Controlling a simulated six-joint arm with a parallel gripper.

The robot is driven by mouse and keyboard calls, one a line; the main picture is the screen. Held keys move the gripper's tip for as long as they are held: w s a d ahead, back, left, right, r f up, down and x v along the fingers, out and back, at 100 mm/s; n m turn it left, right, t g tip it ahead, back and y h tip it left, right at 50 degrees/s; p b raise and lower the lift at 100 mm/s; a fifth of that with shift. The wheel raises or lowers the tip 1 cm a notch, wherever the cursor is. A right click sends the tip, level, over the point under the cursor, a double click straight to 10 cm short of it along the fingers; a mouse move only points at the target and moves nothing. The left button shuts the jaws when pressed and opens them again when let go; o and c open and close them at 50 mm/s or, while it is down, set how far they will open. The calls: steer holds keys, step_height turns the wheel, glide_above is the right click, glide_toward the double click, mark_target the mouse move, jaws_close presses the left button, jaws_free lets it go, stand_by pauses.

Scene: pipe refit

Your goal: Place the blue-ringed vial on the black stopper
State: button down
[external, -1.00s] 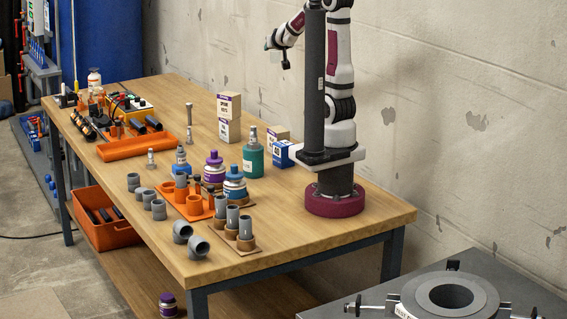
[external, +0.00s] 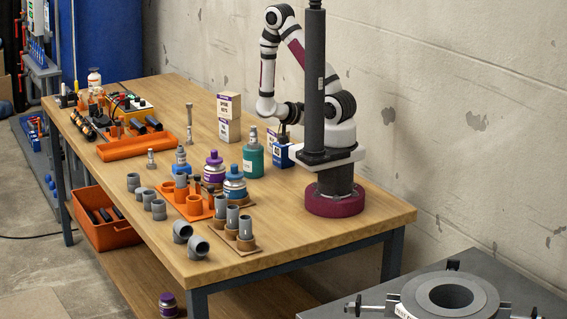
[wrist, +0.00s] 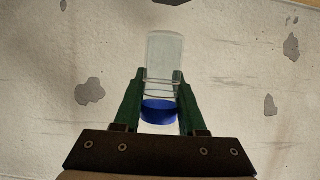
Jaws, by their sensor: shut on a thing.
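My gripper (wrist: 162,78) is shut on the blue-ringed vial (wrist: 165,52) in the wrist view. The vial is clear glass, with its blue ring (wrist: 159,112) between the green fingers, toward the palm. The glass body extends beyond the fingertips. In the external view my gripper (external: 283,134) is low by the boxes, left of my column, and the vial is too small to make out there. I cannot pick out the black stopper with certainty in either view.
A blue-and-white box (external: 284,156) is right by my gripper. A green bottle (external: 253,161), white boxes (external: 229,118), a purple-capped bottle (external: 214,170) and an orange rack (external: 178,198) stand to the left. The concrete wall is behind. Bare wood (external: 300,222) lies at the front right.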

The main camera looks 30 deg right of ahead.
steer(key=shift+f, duration=1.45)
steer(key=shift+f, duration=0.2)
steer(key=shift+c, duration=2.4)
jaws_free()
